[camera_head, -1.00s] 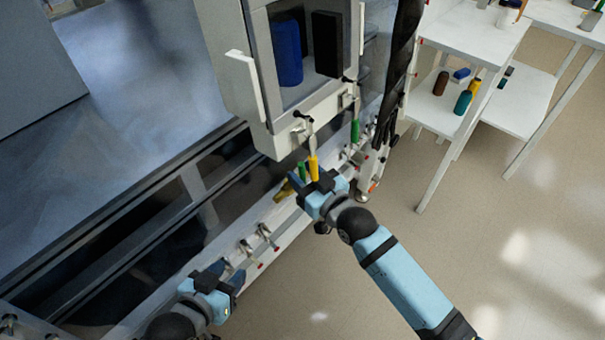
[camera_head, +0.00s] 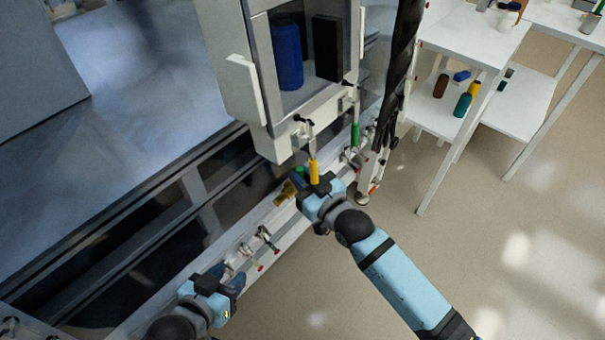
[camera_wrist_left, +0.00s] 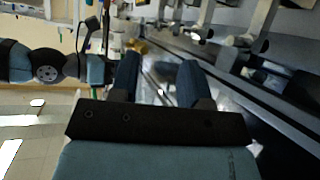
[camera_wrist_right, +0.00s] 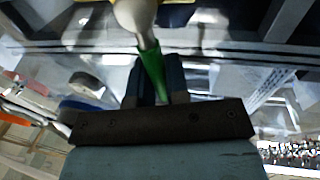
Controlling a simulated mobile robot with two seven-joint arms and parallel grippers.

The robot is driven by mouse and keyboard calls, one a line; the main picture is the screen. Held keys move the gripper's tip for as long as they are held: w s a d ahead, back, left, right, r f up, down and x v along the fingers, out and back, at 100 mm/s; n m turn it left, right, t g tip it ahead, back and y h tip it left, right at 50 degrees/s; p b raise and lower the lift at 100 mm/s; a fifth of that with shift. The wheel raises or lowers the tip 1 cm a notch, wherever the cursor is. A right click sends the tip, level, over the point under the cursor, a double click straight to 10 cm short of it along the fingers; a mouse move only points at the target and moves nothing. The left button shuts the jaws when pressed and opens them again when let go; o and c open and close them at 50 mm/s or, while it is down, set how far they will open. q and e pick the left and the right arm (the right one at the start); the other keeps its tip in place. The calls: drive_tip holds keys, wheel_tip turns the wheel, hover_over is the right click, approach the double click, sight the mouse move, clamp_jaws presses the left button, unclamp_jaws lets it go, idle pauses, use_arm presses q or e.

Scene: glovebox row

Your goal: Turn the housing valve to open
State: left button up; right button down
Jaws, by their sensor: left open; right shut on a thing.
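My right gripper (camera_head: 312,184) is at the row of valves below the cabinet. In the right wrist view it is shut on a green valve handle (camera_wrist_right: 152,68), which slants up between the fingers to a pale stem. In the head view this green handle (camera_head: 299,172) is mostly hidden behind the fingers. A yellow handle (camera_head: 314,170) hangs close beside it, and another green handle (camera_head: 355,134) hangs further right. I cannot tell from labels which is the housing valve. My left gripper (camera_head: 224,274) is open and empty low at the left; its two fingers show apart in its wrist view (camera_wrist_left: 158,80).
A white cabinet (camera_head: 240,85) with a window stands above the valves. Small fittings (camera_head: 265,236) line the rail between my grippers. A dark hose (camera_head: 398,70) hangs at the right. A white shelf table (camera_head: 470,38) stands further right, with open floor (camera_head: 450,230) in front.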

drive_tip(key=shift+s+a+f+n+g+y+p, duration=0.2)
drive_tip(key=shift+s+a+n+y+p, duration=0.2)
drive_tip(key=shift+n, duration=0.85)
drive_tip(key=shift+s+a+f+n+g+y+p, duration=0.2)
drive_tip(key=shift+s+n+p, duration=0.3)
drive_tip(key=shift+n, duration=0.7)
drive_tip(key=shift+s+a+f+n+g+y+p, duration=0.15)
drive_tip(key=shift+s+a+n+y+p, duration=0.25)
drive_tip(key=shift+n, duration=0.85)
drive_tip(key=shift+d, duration=0.1)
drive_tip(key=c, duration=1.1)
unclamp_jaws()
drive_tip(key=shift+s, duration=0.1)
drive_tip(key=p+v, duration=0.1)
drive_tip(key=v, duration=1.2)
drive_tip(key=shift+s+d, duration=0.25)
drive_tip(key=shift+s, duration=0.05)
